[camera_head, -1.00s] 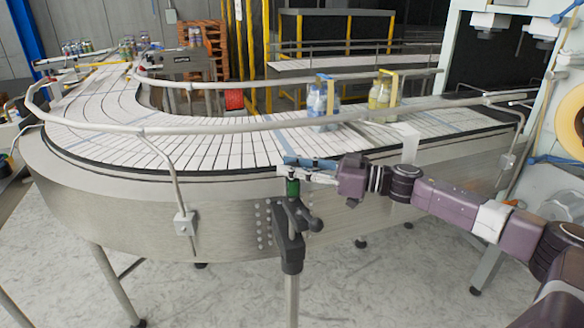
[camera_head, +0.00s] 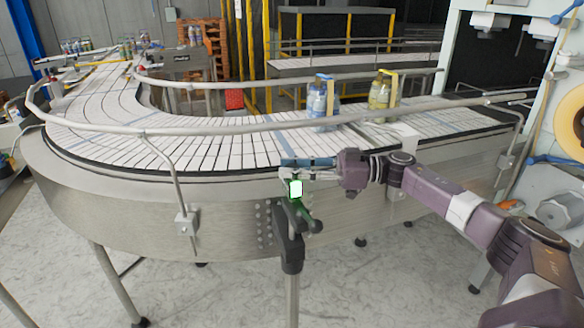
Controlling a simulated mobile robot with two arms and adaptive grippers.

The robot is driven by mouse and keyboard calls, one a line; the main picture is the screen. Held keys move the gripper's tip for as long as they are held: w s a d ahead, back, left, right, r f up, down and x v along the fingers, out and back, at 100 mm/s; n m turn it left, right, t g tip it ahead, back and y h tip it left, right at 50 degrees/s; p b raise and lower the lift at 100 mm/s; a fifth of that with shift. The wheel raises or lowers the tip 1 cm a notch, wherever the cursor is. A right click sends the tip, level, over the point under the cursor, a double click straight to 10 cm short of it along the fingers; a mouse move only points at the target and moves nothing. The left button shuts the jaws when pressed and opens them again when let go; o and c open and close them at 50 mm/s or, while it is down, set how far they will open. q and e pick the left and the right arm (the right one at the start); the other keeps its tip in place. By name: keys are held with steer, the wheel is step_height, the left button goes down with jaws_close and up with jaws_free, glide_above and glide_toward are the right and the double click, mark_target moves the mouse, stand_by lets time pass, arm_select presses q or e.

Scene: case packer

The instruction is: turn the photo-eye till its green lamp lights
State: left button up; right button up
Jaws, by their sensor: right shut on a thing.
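The photo-eye (camera_head: 308,162) is a small blue body on top of a dark stand (camera_head: 291,240) at the near side of the conveyor. My right gripper (camera_head: 312,174) comes in from the right and is shut on the photo-eye. The gripper's fingers partly hide where they meet the body. My left gripper is not in view.
A curved conveyor (camera_head: 215,150) with a guard rail (camera_head: 240,127) lies right behind the stand. A pale machine (camera_head: 560,80) is at the right. The floor around the stand is clear.

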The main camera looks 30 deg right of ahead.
steer(key=o, duration=1.2)
steer(key=shift+c, duration=0.2)
steer(key=shift+d, duration=0.1)
steer(key=v, duration=1.2)
steer(key=shift+f, duration=0.1)
